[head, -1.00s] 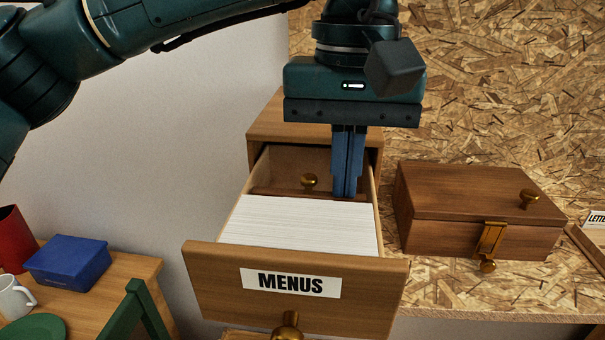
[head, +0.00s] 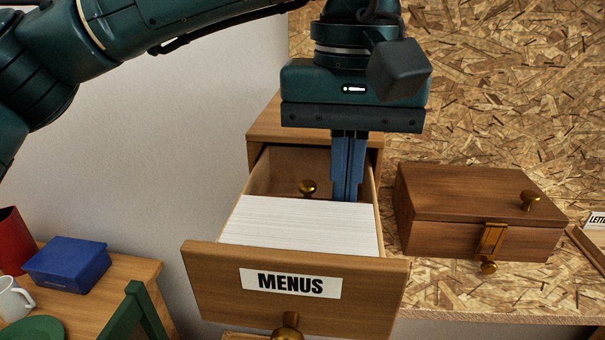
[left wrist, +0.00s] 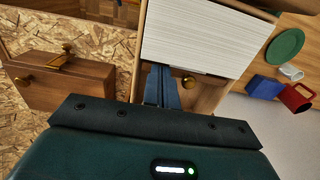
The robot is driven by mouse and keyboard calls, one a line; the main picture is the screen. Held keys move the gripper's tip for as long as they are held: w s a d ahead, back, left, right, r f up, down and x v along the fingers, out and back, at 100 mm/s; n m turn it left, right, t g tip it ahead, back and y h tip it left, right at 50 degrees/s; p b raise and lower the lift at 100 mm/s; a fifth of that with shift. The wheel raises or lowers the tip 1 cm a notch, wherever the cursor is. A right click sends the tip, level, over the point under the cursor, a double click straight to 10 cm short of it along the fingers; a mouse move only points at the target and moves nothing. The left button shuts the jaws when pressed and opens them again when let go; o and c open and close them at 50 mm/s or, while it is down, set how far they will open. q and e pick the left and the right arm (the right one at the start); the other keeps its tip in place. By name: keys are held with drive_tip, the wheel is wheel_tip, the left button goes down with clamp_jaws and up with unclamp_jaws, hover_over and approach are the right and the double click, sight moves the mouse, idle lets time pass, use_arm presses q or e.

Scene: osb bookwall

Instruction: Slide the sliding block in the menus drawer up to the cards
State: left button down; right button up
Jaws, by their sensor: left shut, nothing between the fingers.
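The menus drawer (head: 230,284) is pulled open and holds a stack of white cards (head: 300,225). The sliding block stands just behind the cards; in the head view little but its brass knob (head: 308,188) shows. The knob also shows in the left wrist view (left wrist: 190,82), close to the cards' back edge. My left gripper (head: 347,198) points down into the drawer behind the cards, right of the knob. Its blue fingers are shut and empty, with the tips low at the block. Whether block and cards touch cannot be told. My right gripper is not in view.
A wooden box (head: 480,205) with a brass latch stands close right of the drawer. A side table at the left holds a blue box (head: 67,266), a white mug (head: 14,298) and a red mug (head: 12,240). The drawer's back part is empty.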

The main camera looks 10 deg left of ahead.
use_arm(q)
drive_tip(key=shift+f, duration=0.15)
drive_tip(key=shift+r+p, duration=0.7)
drive_tip(key=shift+r, duration=0.05)
drive_tip(key=shift+w+r+p, duration=0.1)
drive_tip(key=shift+r+p, duration=0.2)
drive_tip(key=shift+r, duration=0.05)
wheel_tip(320, 180, up, 2)
drive_tip(key=shift+r+p, duration=0.1)
drive_tip(key=shift+p, duration=0.85)
wheel_tip(320, 180, up, 3)
drive_tip(key=shift+f+p, duration=0.2)
drive_tip(key=shift+p, duration=1)
drive_tip(key=shift+r, duration=0.15)
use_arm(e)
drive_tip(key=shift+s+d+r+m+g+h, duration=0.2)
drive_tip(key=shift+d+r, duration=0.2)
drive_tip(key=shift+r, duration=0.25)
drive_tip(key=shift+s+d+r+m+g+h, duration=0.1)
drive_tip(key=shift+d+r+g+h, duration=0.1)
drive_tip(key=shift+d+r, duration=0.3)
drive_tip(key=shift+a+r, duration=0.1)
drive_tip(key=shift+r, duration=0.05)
